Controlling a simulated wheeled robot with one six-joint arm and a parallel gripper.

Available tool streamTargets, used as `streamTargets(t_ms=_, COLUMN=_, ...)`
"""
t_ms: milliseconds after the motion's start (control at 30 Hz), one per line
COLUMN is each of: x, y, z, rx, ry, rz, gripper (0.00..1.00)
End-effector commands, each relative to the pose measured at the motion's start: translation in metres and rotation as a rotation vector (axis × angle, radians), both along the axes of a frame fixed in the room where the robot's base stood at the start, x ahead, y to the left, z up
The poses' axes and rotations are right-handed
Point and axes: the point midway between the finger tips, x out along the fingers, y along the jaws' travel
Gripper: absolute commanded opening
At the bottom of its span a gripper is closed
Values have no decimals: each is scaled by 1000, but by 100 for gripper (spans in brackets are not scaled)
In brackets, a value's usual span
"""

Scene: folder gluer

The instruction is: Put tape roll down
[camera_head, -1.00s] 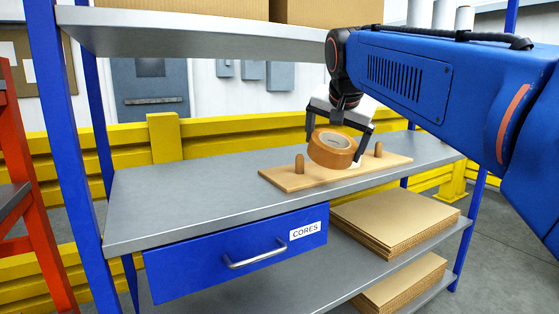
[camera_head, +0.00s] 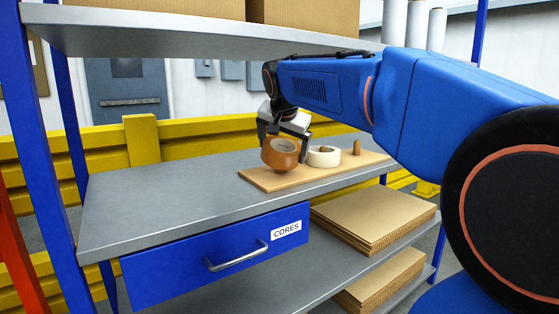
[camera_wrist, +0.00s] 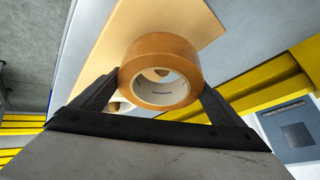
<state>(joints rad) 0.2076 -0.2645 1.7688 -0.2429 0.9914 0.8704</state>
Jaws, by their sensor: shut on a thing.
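My gripper (camera_head: 283,143) is shut on a brown tape roll (camera_head: 280,158), one finger on each side of it. The roll is slightly tilted over the left end of a wooden peg board (camera_head: 258,180). In the wrist view the roll (camera_wrist: 188,55) shows a rounded wooden peg tip (camera_wrist: 155,74) through its hole; I cannot tell whether the peg is inside the hole or just below it. A white roll (camera_head: 330,160) sits around the middle peg (camera_head: 323,149). The right peg (camera_head: 357,147) is bare. The left peg is hidden in the head view.
The board lies on a grey shelf (camera_head: 150,215) with free room to its left. A blue drawer labelled CORES (camera_head: 190,262) is below. An upper shelf (camera_head: 180,30) with cardboard boxes hangs above my arm. Cardboard sheets (camera_head: 370,215) lie on the lower right.

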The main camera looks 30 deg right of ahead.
Motion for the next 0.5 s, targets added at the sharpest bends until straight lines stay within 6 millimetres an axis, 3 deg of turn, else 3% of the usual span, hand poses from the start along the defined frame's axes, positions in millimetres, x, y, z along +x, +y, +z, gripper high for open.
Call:
streamTargets(t_ms=300, x=7, y=0, z=-16, rx=-1, ry=6, rz=0, gripper=63)
streamTargets(t_ms=500, x=10, y=0, z=-15, rx=-2, ry=93, rz=0, gripper=63)
